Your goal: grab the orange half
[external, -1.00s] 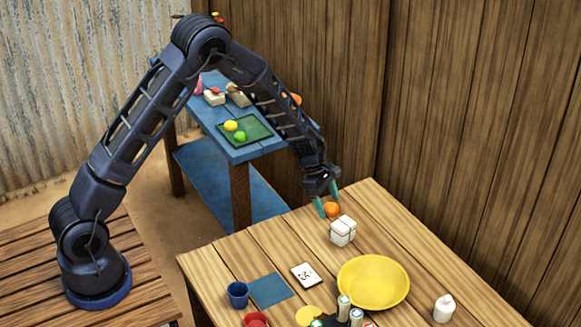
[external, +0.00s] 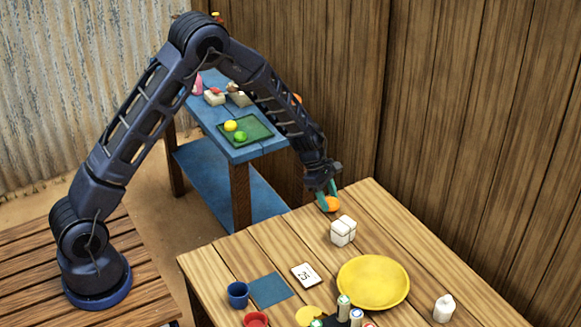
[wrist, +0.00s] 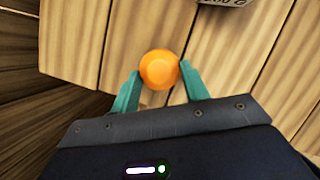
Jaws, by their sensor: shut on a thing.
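The orange half (external: 333,204) is a small bright orange round at the far corner of the wooden table, behind the white block. In the wrist view the orange half (wrist: 159,69) lies between the tips of my two green fingers. My gripper (external: 329,197) points down at the table and is shut on the orange half, with a finger at either side. I cannot tell whether the orange half touches the tabletop.
A white block (external: 343,231) stands just in front of the orange half. A yellow plate (external: 373,284), a white card (external: 305,275), a blue cup (external: 238,295) and a white bottle (external: 444,308) stand nearer. A plank wall (external: 460,130) rises behind the table.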

